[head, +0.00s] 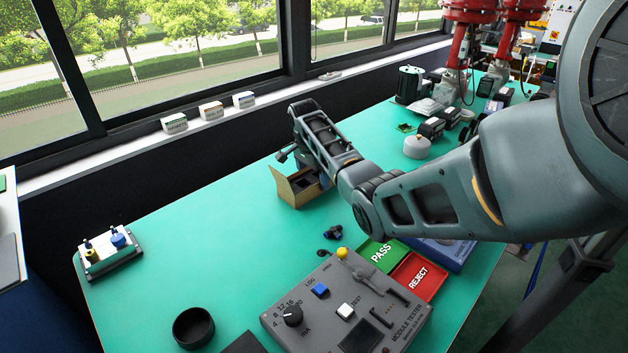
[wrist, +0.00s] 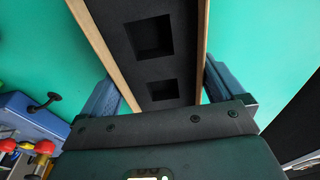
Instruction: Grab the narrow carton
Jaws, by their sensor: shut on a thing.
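The narrow carton (head: 289,190) is a small open brown cardboard box near the far edge of the green table, with a flap standing out on its left side in the head view. In the wrist view, the carton (wrist: 124,66) has thin brown walls and a black insert with two square recesses. My gripper (wrist: 158,90) has one blue-grey finger on each side of the carton and is shut on its outer walls. In the head view my wrist hides most of the fingers. The carton looks to be at table level; I cannot tell whether it touches the table.
The grey module tester (head: 345,308), green PASS tray (head: 381,253) and red REJECT tray (head: 418,277) lie nearer. A black round dish (head: 193,328) and a small stand with knobs (head: 108,246) are at left. The table left of the carton is clear.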

